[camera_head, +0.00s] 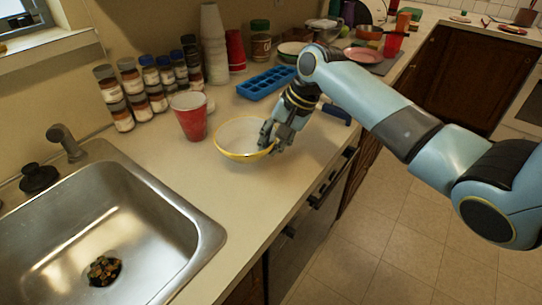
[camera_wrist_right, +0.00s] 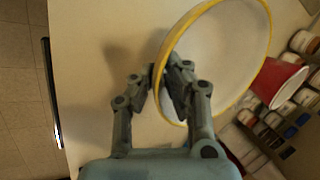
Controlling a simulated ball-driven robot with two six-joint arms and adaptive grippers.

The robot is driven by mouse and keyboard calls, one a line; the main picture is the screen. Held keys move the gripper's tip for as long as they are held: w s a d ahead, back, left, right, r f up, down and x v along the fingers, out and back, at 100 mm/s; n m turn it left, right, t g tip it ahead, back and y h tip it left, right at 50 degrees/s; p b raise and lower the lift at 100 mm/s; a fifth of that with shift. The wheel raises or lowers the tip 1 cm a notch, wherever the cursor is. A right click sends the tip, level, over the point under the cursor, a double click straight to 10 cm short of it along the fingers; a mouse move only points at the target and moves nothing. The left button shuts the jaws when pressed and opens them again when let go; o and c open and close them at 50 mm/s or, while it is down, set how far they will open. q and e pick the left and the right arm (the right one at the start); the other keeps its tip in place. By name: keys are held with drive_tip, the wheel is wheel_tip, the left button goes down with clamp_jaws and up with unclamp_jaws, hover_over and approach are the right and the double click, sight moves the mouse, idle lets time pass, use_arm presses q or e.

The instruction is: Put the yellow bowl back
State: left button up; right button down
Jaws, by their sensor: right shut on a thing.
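The yellow bowl (camera_head: 243,155), white inside with a yellow rim, is at the counter between the sink and the blue tray. My right gripper (camera_head: 270,138) is shut on the bowl's right rim. In the right wrist view the bowl (camera_wrist_right: 235,60) is tilted in the picture, and the gripper (camera_wrist_right: 164,82) has one finger inside the bowl and one outside. Whether the bowl touches the counter is hard to tell. My left gripper is not in view.
A red cup (camera_head: 191,118) stands just left of the bowl. Spice jars (camera_head: 140,88), stacked white cups (camera_head: 214,45) and a blue ice tray (camera_head: 266,82) are behind. The sink (camera_head: 100,225) lies at left. The counter in front of the bowl is clear.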

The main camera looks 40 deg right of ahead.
drive_tip(key=shift+f, duration=1.9)
drive_tip(key=c, duration=1.4)
unclamp_jaws()
drive_tip(key=shift+s+f, duration=0.1)
drive_tip(key=v, duration=1.2)
